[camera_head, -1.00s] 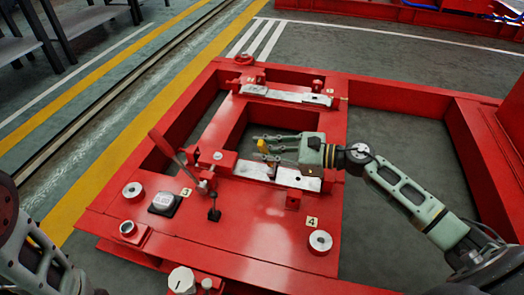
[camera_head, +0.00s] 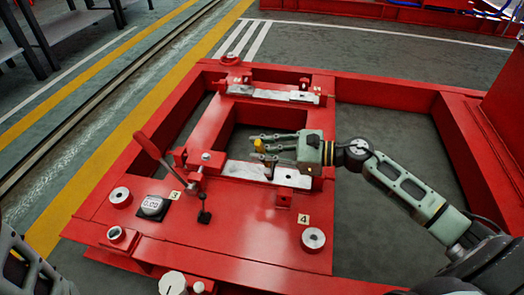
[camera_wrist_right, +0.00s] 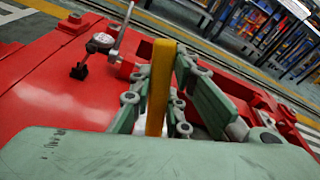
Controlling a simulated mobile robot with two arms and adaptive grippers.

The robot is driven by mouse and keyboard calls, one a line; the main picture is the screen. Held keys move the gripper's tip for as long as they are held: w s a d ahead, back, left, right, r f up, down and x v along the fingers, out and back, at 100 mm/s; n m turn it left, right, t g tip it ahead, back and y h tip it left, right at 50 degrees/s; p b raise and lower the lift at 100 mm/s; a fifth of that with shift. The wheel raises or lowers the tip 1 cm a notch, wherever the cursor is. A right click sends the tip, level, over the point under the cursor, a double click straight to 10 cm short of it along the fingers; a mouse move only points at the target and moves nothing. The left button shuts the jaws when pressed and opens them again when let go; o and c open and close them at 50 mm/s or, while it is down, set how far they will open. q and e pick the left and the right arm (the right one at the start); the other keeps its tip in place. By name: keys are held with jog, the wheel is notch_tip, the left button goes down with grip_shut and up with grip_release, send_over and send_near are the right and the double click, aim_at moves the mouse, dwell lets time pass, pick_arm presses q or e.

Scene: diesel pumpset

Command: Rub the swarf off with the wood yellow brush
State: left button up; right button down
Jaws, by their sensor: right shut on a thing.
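The yellow brush (camera_head: 259,146) is held upright in my right gripper (camera_head: 264,147), just above the near metal pad on the red frame. In the right wrist view the brush's yellow wooden handle (camera_wrist_right: 160,88) stands between the closed finger links, with a pale part low down, partly hidden by the gripper body. The near metal pad (camera_head: 245,170) is a bright strip with darker marks; I cannot make out single swarf pieces. Whether the bristles touch the pad I cannot tell. My left arm shows at the lower left edge, its gripper out of view.
Openings in the frame show floor.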

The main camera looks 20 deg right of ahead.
jog(key=shift+x, duration=0.85)
jog(key=r+x, duration=0.1)
jog(key=x, duration=0.8)
jog(key=shift+a+r, duration=0.25)
jog(key=shift+r, duration=0.15)
dwell(1.4)
jog(key=shift+s, duration=0.1)
